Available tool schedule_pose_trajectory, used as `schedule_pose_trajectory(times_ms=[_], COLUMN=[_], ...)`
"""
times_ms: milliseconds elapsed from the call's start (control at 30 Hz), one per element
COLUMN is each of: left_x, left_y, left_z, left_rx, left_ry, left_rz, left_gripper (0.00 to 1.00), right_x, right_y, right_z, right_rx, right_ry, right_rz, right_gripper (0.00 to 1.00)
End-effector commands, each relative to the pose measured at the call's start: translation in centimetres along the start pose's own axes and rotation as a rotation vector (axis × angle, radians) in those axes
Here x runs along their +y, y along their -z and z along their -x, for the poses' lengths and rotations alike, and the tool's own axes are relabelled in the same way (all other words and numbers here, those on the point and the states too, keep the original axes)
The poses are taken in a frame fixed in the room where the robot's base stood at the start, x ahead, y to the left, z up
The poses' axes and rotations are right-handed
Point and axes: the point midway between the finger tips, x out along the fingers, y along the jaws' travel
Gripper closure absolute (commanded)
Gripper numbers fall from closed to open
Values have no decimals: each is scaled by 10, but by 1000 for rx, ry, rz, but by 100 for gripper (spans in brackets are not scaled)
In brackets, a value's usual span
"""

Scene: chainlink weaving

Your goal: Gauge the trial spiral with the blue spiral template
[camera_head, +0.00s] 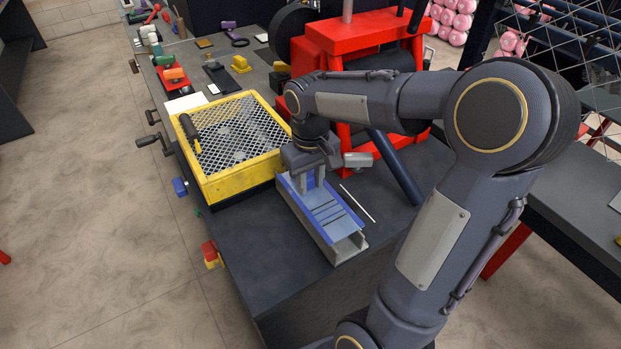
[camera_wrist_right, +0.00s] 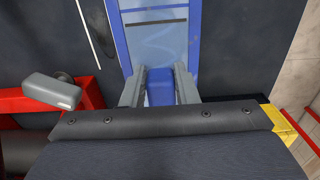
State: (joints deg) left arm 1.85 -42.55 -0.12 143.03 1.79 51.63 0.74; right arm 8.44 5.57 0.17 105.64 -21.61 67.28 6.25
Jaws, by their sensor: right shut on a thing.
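The blue spiral template (camera_head: 347,211) has blue edges and a pale panel crossed by dark lines. It lies lengthwise on top of a grey channel-shaped holder (camera_head: 346,249). My right gripper (camera_head: 313,186) points down at its far end. In the right wrist view the gripper (camera_wrist_right: 160,92) is shut on the template's blue grip block (camera_wrist_right: 160,93), and the pale panel (camera_wrist_right: 155,42) extends beyond it. A faint pale wavy mark shows through the panel; I cannot tell whether it is the trial spiral, which I cannot otherwise make out. My left gripper is out of view.
A thin white rod (camera_head: 357,203) lies on the dark bench right of the template. A yellow tray (camera_head: 238,184) with mesh and a black-handled tool stands to the left. A red machine (camera_head: 352,37) stands behind. The front bench (camera_head: 272,268) is clear.

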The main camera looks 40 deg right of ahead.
Motion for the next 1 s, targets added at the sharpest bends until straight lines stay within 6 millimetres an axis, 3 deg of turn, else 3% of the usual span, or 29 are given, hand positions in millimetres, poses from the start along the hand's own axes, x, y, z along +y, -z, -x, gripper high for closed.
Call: schedule_pose_trajectory(times_ms=[533, 567, 733, 1000], left_x=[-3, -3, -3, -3], left_y=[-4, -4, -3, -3], left_z=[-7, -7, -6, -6], left_rx=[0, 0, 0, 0], left_ry=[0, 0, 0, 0], left_rz=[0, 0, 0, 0], left_gripper=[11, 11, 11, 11], right_x=[0, 0, 0, 0], right_y=[0, 0, 0, 0], right_z=[-12, -12, -11, -11], right_rx=[0, 0, 0, 0], right_ry=[0, 0, 0, 0], right_rz=[0, 0, 0, 0], right_gripper=[97, 72, 50, 48])
